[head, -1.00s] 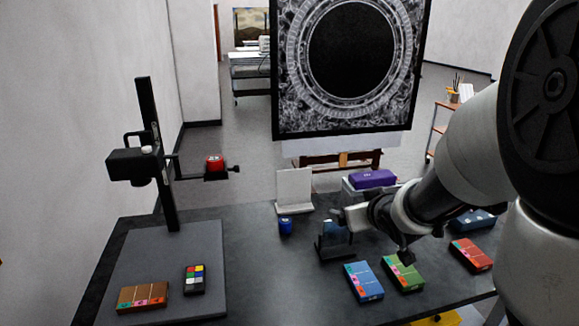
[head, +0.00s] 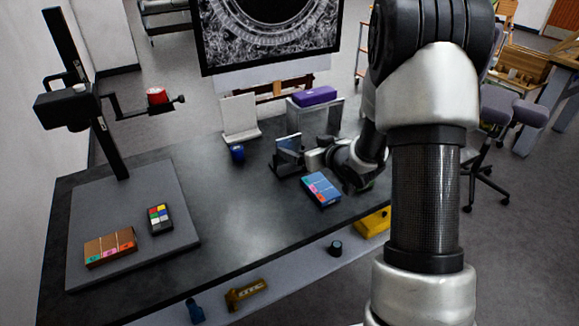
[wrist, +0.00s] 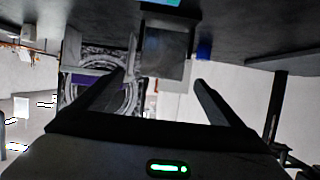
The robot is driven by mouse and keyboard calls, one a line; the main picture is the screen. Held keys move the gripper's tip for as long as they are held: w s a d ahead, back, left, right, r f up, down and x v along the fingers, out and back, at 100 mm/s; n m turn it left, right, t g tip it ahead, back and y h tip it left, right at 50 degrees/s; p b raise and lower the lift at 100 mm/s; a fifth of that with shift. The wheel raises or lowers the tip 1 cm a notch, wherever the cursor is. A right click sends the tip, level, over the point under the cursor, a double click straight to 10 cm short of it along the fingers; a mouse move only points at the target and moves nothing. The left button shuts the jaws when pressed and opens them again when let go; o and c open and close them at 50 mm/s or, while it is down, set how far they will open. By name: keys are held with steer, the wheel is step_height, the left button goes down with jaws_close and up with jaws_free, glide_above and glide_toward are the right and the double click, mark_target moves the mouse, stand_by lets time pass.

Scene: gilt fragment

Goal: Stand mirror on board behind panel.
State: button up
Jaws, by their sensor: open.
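The small mirror (head: 289,143) stands upright in a dark holder (head: 288,168) on the dark table. My gripper (head: 314,157) is just right of it at about its height. In the wrist view, which is upside down, the mirror (wrist: 167,55) shows as a grey square between the open fingers (wrist: 162,82); I cannot tell whether they touch it. A white upright panel (head: 239,115) with a ledge stands behind and to the left of the mirror. A flat grey board (head: 130,215) lies at the table's left, under a black column stand.
The column's arm carries a red object (head: 156,96). A colour chart (head: 160,219) and a brown box (head: 110,247) lie on the board. A blue jar (head: 237,154) stands before the panel; a blue box (head: 321,189) lies near my gripper. The table's middle (head: 225,210) is clear.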

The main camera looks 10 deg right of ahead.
mark_target(290, 144)
steer(key=x, duration=0.4)
steer(key=w+f, duration=0.1)
steer(key=w+a, duration=0.1)
steer(key=w+f, duration=0.1)
steer(key=shift+w+a+f, duration=0.15)
steer(key=shift+a+f, duration=0.15)
steer(key=shift+w+a+f, duration=0.1)
steer(key=shift+w, duration=0.3)
steer(key=c, duration=2.1)
